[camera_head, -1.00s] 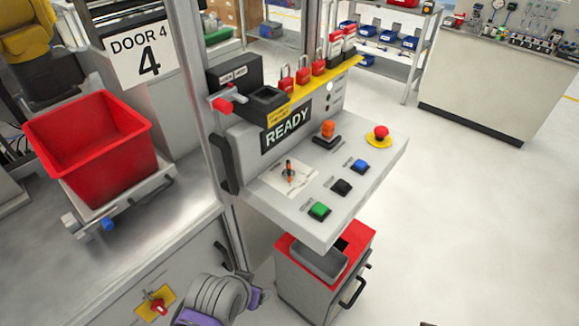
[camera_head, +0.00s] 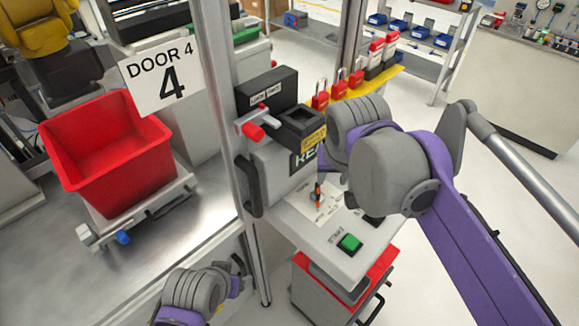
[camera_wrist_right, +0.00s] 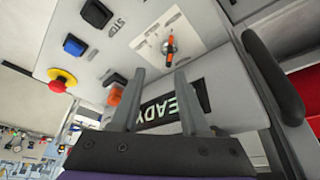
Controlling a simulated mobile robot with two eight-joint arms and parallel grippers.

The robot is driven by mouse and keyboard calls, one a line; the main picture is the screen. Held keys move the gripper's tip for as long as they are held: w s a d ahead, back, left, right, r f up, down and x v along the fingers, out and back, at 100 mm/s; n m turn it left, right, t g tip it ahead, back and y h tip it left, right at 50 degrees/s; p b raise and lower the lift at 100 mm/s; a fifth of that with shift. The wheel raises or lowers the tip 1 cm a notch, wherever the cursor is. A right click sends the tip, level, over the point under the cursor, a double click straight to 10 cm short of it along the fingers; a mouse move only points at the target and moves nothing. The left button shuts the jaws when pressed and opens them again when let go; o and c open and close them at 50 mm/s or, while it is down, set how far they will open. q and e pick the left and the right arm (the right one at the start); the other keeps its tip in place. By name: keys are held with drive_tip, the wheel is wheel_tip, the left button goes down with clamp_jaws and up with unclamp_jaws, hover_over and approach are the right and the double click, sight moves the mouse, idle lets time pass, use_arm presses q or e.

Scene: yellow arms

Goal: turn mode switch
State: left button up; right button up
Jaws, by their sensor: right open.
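The mode switch (camera_head: 318,192) is a small knob with an orange and black handle on a white marked plate of the sloped control panel (camera_head: 305,226). It also shows in the right wrist view (camera_wrist_right: 169,45), just beyond my fingertips and apart from them. My right gripper (camera_wrist_right: 159,80) is open and empty, its two grey fingers pointing toward the panel over the READY display. Part of my left arm shows at the bottom, without visible fingers.
A green button (camera_head: 350,243) sits at the panel's near edge. The wrist view shows black and blue (camera_wrist_right: 74,44) buttons, a red emergency stop (camera_wrist_right: 62,82) and an orange switch (camera_wrist_right: 115,95). Red padlocks (camera_head: 338,84) hang behind. A red bin (camera_head: 107,160) stands left.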

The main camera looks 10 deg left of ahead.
sight(318, 187)
drive_tip(key=x, duration=0.3)
drive_tip(key=a+x, duration=0.1)
drive_tip(key=x, duration=0.2)
drive_tip(key=w+a+x, duration=0.1)
drive_tip(key=x, duration=0.3)
drive_tip(key=shift+r, duration=0.3)
clamp_jaws()
